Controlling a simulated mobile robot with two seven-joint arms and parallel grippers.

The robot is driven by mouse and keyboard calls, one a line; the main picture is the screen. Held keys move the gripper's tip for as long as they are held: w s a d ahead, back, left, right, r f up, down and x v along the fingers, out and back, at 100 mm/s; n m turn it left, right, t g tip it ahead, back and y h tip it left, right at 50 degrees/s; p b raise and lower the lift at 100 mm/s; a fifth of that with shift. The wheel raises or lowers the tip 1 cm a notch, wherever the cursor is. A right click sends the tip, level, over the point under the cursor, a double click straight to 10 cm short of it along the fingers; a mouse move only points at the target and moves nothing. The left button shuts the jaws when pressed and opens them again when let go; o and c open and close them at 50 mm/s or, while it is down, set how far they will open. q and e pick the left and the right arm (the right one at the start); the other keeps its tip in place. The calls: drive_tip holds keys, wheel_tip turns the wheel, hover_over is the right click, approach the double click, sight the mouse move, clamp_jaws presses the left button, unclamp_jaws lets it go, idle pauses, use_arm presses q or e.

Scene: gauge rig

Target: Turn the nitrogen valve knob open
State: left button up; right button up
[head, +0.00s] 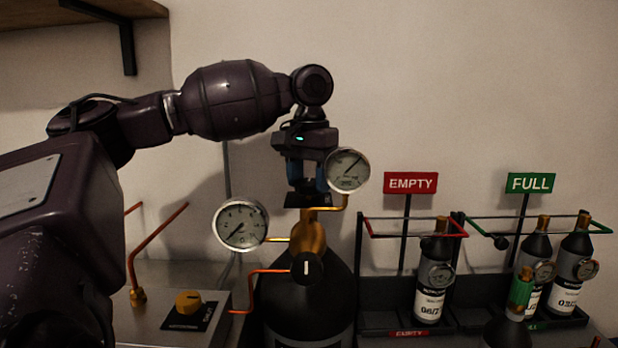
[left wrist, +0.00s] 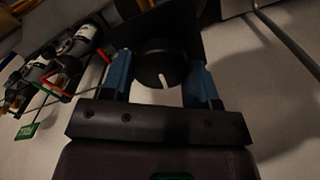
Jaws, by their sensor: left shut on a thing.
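The black round valve knob (left wrist: 152,66) has a white mark and sits between my two blue fingers in the left wrist view. In the head view it is at the top of the brass valve (head: 311,233) on the large black gas cylinder (head: 308,305), mostly hidden by the gripper. My left gripper (head: 307,189) points down and is shut on this knob. A second black knob (head: 306,267) with an upright white mark faces forward below the brass valve. My right gripper is not in view.
Two round gauges, left (head: 241,225) and right (head: 347,170), flank the valve closely. A box with a yellow knob (head: 188,302) stands at left. At right, small bottles stand in racks under EMPTY (head: 410,183) and FULL (head: 530,183) signs.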

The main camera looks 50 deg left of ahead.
sight(310, 180)
use_arm(q)
drive_tip(key=shift+r+n, duration=0.15)
drive_tip(key=shift+n, duration=0.45)
drive_tip(key=o, duration=0.9)
drive_tip(key=shift+w+r, duration=0.1)
drive_tip(key=shift+r, duration=0.4)
wheel_tip(310, 180, up, 4)
drive_tip(key=shift+w+f+b, duration=0.1)
drive_tip(key=shift+b, duration=1.15)
drive_tip(key=shift+r+b, duration=0.65)
drive_tip(key=shift+r, duration=2.3)
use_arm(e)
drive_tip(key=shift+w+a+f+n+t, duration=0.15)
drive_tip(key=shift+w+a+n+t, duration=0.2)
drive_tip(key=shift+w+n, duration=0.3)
